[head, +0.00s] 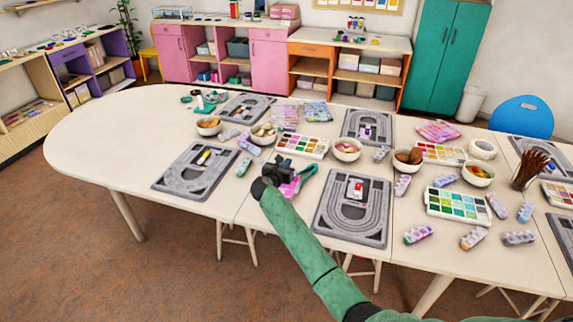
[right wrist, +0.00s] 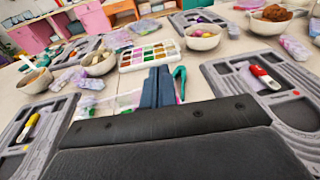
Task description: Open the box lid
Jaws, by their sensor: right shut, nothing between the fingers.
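My right gripper (head: 277,172) reaches in over the table's near side, between two grey bead boards. In the right wrist view its fingers (right wrist: 159,86) are shut together with nothing between them. Just beyond the fingers stands a white box (right wrist: 150,54) of coloured compartments, also in the head view (head: 302,146); I cannot make out whether it has a lid. Clear and pink pieces (right wrist: 112,104) lie below the fingers, partly hidden by the gripper. Green-handled pliers (right wrist: 180,80) lie right beside the fingers. My left gripper is not in view.
Grey bead boards lie left (head: 196,170) and right (head: 353,210) of the gripper. Bowls of beads (head: 263,135) (head: 346,150) stand behind it. Another white compartment box (head: 458,205) lies further right. The table's left end (head: 110,135) is clear.

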